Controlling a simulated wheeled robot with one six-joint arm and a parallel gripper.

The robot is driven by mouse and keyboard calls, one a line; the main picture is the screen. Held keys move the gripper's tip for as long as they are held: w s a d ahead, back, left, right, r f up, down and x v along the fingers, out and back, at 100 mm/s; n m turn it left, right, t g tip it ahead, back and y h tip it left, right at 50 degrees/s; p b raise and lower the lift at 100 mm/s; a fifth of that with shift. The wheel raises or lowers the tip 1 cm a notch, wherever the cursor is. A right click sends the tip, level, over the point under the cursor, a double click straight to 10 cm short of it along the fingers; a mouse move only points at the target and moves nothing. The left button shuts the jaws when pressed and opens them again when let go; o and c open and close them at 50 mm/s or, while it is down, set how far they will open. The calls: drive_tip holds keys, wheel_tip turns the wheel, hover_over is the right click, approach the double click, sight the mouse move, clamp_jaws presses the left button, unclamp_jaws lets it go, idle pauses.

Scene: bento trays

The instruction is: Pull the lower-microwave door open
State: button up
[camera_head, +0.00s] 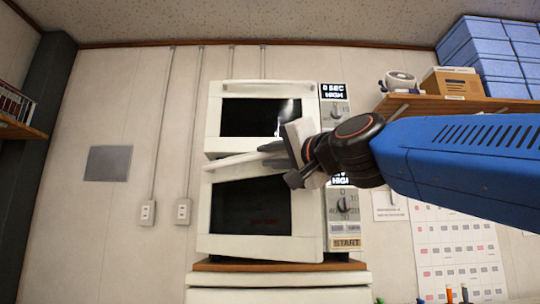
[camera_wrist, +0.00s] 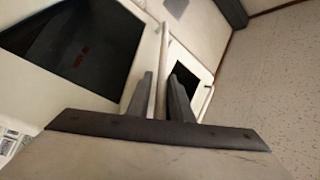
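The lower microwave's white door (camera_head: 225,247) has a dark window and seems to stand slightly ajar, its right side nearer to me. A pale bar, the handle (camera_head: 238,159), runs along its top edge. My gripper (camera_head: 281,157) reaches in from the right at the upper right of this door. In the wrist view, my gripper's two dark fingers (camera_wrist: 160,92) stand on either side of the handle (camera_wrist: 161,62), with little gap visible, and appear shut on it. The lower door (camera_wrist: 122,86) lies left of the fingers there. My gripper hides the handle's right end.
The upper microwave (camera_head: 213,120) sits directly above, its door apparently shut; it is close beside the right finger in the wrist view. A control panel (camera_head: 345,228) is right of the lower door. A wooden shelf (camera_head: 470,104) with boxes is at right.

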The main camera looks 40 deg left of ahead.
drive_tip(key=shift+d, duration=0.1)
drive_tip(key=v, duration=1.7)
drive_tip(key=shift+s, duration=0.15)
drive_tip(key=shift+d, duration=0.1)
drive_tip(key=shift+c, duration=0.5)
